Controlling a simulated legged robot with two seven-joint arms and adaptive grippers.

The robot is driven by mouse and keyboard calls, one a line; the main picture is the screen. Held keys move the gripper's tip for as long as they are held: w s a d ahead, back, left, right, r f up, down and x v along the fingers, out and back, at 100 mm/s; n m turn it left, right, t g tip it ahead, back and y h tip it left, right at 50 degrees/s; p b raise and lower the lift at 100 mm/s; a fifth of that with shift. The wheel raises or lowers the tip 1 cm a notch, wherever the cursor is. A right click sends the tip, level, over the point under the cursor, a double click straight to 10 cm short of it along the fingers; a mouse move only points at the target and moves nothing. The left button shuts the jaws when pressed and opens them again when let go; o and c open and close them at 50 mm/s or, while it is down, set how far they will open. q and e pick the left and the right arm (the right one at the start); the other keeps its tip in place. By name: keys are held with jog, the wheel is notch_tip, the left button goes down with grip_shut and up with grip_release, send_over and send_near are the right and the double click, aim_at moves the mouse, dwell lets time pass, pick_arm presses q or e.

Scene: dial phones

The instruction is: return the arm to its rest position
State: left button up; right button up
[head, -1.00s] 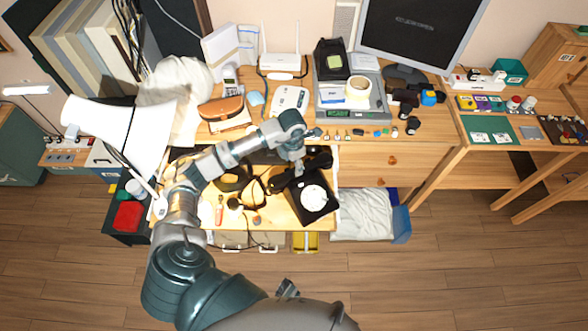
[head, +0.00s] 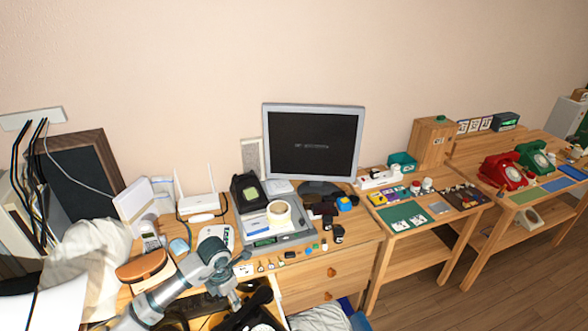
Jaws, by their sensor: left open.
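My left arm comes in from the bottom left of the head view, bent over the front edge of the wooden desk (head: 355,250). Its gripper (head: 236,301) points down over the open drawer and is open; its fingers are small and hard to make out. No object shows between them. The rest of the drawer's contents is mostly cut off by the bottom edge. My right gripper is out of view.
A scale (head: 268,222) with a tape roll (head: 279,213), a router (head: 200,200) and a brown case (head: 144,267) crowd the desk behind the arm. A monitor (head: 313,142) stands at the back. Red (head: 502,171) and green (head: 534,157) phones sit on the far right table.

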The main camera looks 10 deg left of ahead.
pick_arm(q)
jog(key=s+d+m+h, duration=0.1)
jog(key=s+d+h, duration=0.2)
jog(key=d+h, duration=1.15)
jog(key=s+d+r+n+t+h, duration=0.1)
jog(key=d+r+n+t+h, duration=0.45)
jog(key=d+r, duration=0.7)
jog(key=w+a+f+n+t+y, duration=0.1)
jog(key=w+a+n+t+y, duration=0.1)
jog(key=a+n+t+y, duration=0.65)
jog(key=w+a+f+n+t+y, duration=0.2)
jog(key=n+t+y, duration=0.4)
jog(key=n, duration=0.8)
jog(key=s+a+f+n+g+y, duration=0.5)
jog(key=a+f+n+y, duration=0.25)
jog(key=f, duration=0.35)
jog(key=s+f+n+g+h, duration=0.1)
jog(key=s+f+n+g, duration=0.2)
jog(key=s+f+g, duration=0.6)
jog(key=s+f+n+g+h, duration=0.1)
jog(key=s+f+n+g, duration=0.15)
jog(key=s+f, duration=0.8)
jog(key=s+f+g, duration=0.1)
jog(key=s+f, duration=0.2)
jog(key=f, duration=0.9)
jog(key=s+f+g, duration=0.1)
jog(key=s+f, duration=0.3)
jog(key=f, duration=0.9)
